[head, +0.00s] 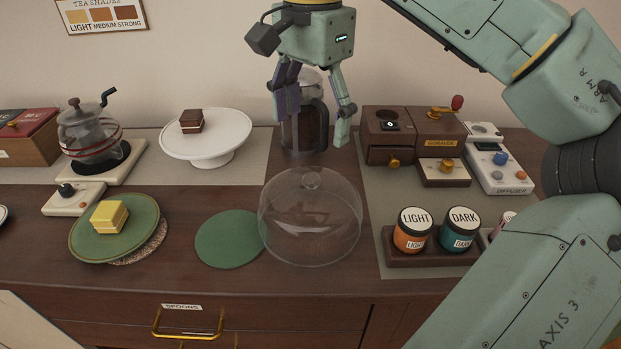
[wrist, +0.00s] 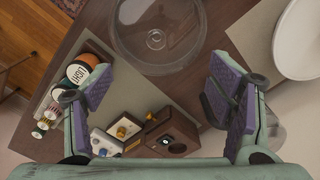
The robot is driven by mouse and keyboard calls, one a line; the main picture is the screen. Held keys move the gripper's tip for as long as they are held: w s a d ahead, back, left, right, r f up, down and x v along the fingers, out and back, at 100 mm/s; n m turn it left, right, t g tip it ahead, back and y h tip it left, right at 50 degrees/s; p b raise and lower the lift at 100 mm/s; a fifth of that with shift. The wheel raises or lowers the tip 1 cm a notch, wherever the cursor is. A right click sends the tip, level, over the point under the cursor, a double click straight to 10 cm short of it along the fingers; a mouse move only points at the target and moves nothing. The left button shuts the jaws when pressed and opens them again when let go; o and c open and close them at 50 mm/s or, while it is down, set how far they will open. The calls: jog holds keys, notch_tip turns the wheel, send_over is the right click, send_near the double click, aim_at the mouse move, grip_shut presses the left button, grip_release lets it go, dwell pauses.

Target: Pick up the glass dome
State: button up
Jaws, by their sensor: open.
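The clear glass dome (head: 310,222) sits upright on the dark wooden counter, with a small round knob on top. Its left edge is close to or overlapping the green round mat in the head view. In the wrist view the dome (wrist: 158,36) shows at the top, beyond the fingers, with its knob toward me. My gripper (head: 315,125) is above and behind the dome in the head view, apart from it. In the wrist view my gripper (wrist: 165,95) has its fingers wide apart with nothing between them.
A glass press pot (head: 309,135) stands behind the dome, close to my fingers. A white cake stand (head: 206,145) with brown cake is back left. A green plate (head: 85,240) with yellow cake is left. Jars (head: 412,232) and a wooden grinder (head: 388,150) are right.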

send_over(308, 176)
jog(key=f, duration=0.4)
jog(key=shift+w+d+f, duration=0.1)
jog(key=shift+d+f, duration=0.2)
jog(key=shift+f, duration=0.05)
jog(key=shift+a+f+p, duration=0.15)
jog(key=shift+f+p, duration=0.2)
jog(key=shift+f, duration=1.05)
jog(key=shift+a+f+p, duration=0.15)
jog(key=shift+f+p, duration=0.15)
jog(key=shift+f, duration=1.1)
grip_shut()
